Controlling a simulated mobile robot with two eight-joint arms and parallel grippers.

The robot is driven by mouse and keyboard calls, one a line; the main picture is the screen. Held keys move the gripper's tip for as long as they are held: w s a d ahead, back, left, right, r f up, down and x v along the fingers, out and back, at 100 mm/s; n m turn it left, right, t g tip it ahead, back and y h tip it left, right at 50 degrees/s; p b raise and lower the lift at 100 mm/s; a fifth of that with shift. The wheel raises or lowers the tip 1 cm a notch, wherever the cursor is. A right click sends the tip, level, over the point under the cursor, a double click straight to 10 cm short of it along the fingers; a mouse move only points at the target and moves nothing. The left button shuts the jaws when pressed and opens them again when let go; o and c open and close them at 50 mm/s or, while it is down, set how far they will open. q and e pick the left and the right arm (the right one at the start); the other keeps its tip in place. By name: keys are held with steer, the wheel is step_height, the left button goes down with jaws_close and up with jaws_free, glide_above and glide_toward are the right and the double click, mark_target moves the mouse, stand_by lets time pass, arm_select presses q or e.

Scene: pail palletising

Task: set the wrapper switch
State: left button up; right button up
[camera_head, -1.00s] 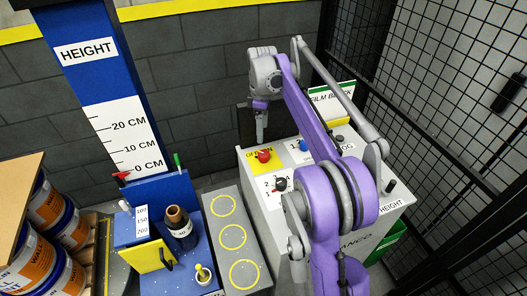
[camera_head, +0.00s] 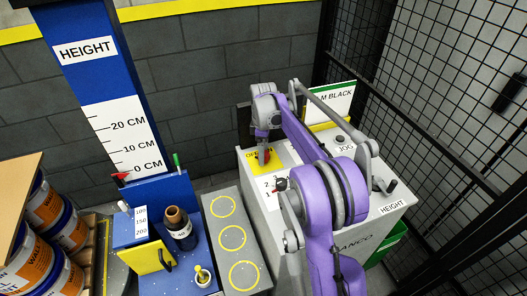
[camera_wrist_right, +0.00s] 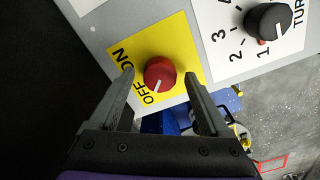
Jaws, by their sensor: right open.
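The wrapper switch is a red round knob (camera_wrist_right: 160,72) on a yellow OFF/ON plate (camera_wrist_right: 183,55). Its white pointer line points toward the OFF lettering. In the head view the red knob (camera_head: 266,157) sits at the back left of the white control box's top, partly hidden by my gripper. My right gripper (camera_wrist_right: 159,76) is open, with one finger on either side of the knob; I cannot tell whether they touch it. It also shows in the head view (camera_head: 262,151), pointing down at the knob. My left gripper is not in view.
A black TURNS dial (camera_wrist_right: 269,22) is close to the switch plate. A green-edged sign (camera_head: 328,100) stands behind the box, and a crank handle (camera_head: 390,186) is at its right. A grey bench with yellow circles (camera_head: 222,206) stands to the left. Mesh fencing (camera_head: 450,130) closes the right side.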

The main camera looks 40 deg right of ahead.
jaws_close()
stand_by(0.3)
steer(key=m, duration=0.4)
steer(key=shift+m, duration=0.3)
steer(key=m, duration=0.4)
steer(key=shift+m, duration=0.3)
steer(key=m, duration=0.4)
steer(key=shift+m, duration=2.4)
